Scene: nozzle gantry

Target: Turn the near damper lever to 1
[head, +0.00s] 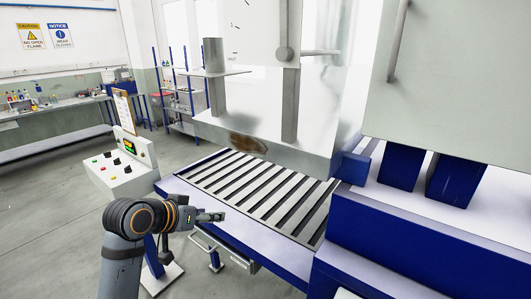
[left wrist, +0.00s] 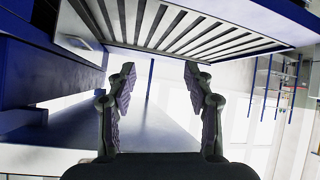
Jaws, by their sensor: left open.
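My left gripper (head: 218,217) is beside the near edge of the bed, above that piece. In the left wrist view its two fingers (left wrist: 158,88) are apart with nothing between them. My right gripper is not in view.
The slatted bed (head: 192,182) has a white and blue frame. A control box (head: 125,175) with buttons stands left of it. Blue machine blocks (head: 385,245) fill the right side. Grey floor (head: 60,210) is open at the left, before a bench (head: 60,130).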

